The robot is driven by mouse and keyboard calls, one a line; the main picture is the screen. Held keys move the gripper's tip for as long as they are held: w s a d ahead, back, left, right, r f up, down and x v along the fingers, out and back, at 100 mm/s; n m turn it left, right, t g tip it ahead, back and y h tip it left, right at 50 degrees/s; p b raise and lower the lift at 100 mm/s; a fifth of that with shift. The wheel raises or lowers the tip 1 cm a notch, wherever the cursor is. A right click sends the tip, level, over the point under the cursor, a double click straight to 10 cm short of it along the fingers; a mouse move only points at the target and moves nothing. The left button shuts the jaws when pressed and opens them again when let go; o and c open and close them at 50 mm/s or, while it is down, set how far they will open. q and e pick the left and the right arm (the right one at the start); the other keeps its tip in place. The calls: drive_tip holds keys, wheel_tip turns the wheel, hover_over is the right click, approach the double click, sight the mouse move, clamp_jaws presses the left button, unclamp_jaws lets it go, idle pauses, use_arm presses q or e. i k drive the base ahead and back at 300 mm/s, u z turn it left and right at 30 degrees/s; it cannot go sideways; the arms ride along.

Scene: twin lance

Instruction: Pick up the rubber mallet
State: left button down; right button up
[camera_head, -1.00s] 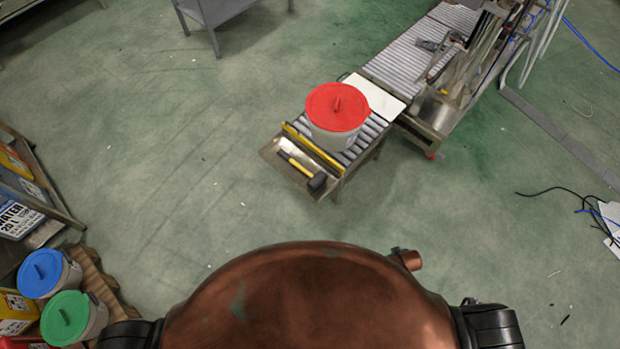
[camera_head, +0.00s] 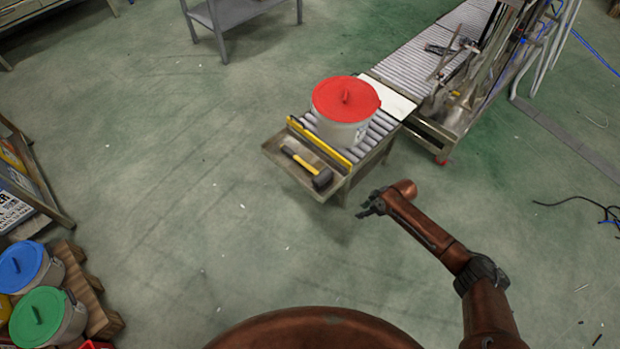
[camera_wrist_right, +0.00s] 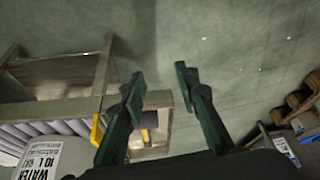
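The rubber mallet (camera_head: 307,167), with a dark head and a yellow-and-black handle, lies in the shallow metal tray (camera_head: 274,151) at the near end of the roller conveyor. My right gripper (camera_head: 366,206) is right of and nearer than the tray, apart from the mallet. In the right wrist view my right gripper (camera_wrist_right: 160,84) has its two fingers spread, with nothing between the tips. My left gripper is out of view.
A white bucket with a red lid (camera_head: 346,97) stands on the conveyor behind a yellow bar (camera_head: 318,145). Buckets with blue (camera_head: 21,266) and green (camera_head: 37,317) lids stand at the lower left. The floor around the tray's left and front is clear.

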sight(323, 177)
drive_tip(key=u, duration=1.45)
drive_tip(key=i, duration=1.8)
drive_tip(key=z, duration=1.9)
